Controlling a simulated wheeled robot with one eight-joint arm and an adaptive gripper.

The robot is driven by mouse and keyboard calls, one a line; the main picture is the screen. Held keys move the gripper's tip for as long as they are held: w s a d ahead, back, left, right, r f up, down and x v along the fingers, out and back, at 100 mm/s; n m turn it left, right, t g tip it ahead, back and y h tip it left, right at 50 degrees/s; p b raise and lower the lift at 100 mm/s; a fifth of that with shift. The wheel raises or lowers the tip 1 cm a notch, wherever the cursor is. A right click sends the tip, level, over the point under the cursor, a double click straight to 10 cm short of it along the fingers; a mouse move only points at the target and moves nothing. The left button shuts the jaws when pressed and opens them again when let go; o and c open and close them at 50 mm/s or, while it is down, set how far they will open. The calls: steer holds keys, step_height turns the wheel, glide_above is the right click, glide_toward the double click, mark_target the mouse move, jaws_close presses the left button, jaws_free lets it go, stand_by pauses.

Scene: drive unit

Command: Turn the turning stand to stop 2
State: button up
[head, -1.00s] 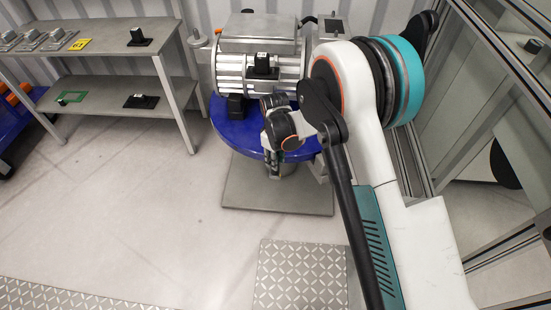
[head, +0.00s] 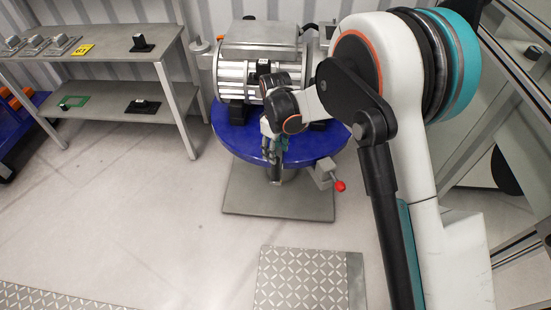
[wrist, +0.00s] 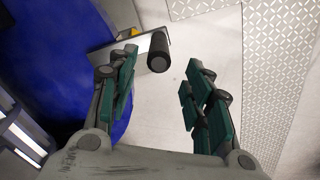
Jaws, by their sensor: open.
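The turning stand is a round blue disc (head: 228,137) on a short post over a grey floor plate, with a large grey motor (head: 258,42) on top. A grey bracket (head: 321,172) with a red knob (head: 340,186) sticks out at its front right edge. My gripper (head: 275,153) is at the disc's front edge. In the wrist view my gripper (wrist: 160,88) is open and empty. A black cylindrical handle (wrist: 158,52) stands just beyond the fingertips, between them in the picture, beside a grey plate. The blue disc (wrist: 50,65) fills the left there. No stop numbers are readable.
A grey two-level shelf (head: 100,70) with small black parts stands at the left. Metal frame posts (head: 515,65) stand close on the right. A patterned metal plate (head: 302,278) lies on the floor in front. The floor left of the stand is clear.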

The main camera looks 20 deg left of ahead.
steer(key=shift+r, duration=1.75)
